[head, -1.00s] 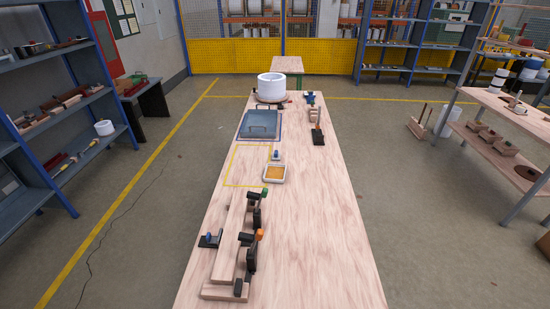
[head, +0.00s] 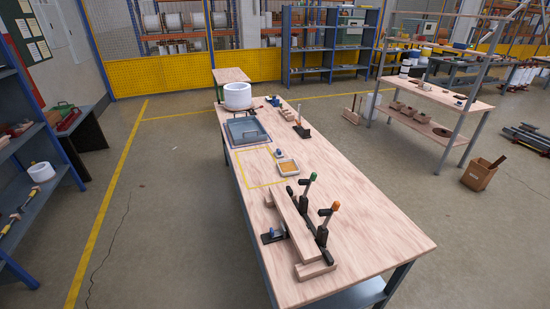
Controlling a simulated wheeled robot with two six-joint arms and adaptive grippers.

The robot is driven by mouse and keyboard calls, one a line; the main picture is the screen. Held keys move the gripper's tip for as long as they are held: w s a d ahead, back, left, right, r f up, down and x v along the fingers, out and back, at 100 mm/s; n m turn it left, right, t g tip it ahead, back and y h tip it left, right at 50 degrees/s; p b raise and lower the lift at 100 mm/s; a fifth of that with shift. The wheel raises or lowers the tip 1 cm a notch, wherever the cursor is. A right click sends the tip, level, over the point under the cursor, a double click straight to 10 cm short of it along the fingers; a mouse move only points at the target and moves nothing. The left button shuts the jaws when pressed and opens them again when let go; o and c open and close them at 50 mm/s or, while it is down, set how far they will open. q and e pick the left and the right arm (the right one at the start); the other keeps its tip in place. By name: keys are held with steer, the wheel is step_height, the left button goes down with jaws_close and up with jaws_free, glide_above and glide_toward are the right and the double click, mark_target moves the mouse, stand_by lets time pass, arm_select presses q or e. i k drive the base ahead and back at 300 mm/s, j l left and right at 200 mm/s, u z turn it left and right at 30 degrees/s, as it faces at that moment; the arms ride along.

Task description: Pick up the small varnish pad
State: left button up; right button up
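A small pad with a blue knob on top (head: 280,154) stands on the long wooden bench (head: 350,200); it looks like the varnish pad, but it is too small to be sure. It is just behind a shallow white-rimmed tray (head: 288,174) with amber content. A yellow outlined rectangle (head: 245,170) is marked on the bench to its left. Neither of my grippers is in view.
A clamp fixture (head: 300,226) with upright handles takes up the near bench. A grey lidded tray (head: 248,130) and a white cylinder (head: 237,95) are farther back. Shelves (head: 20,170) stand at left, another table (head: 445,92) at right. The floor left of the bench is clear.

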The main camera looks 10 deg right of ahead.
mark_target(278, 154)
steer(key=i+j+z, duration=0.1)
steer(key=j, duration=0.2)
steer(key=i+j+z, duration=0.1)
steer(key=i+j, duration=0.15)
steer(key=i+j+z, duration=0.1)
steer(key=j, duration=0.25)
steer(key=i+j+z, duration=0.15)
steer(key=j, duration=0.2)
steer(key=i+j+z, duration=0.1)
steer(key=j, duration=0.25)
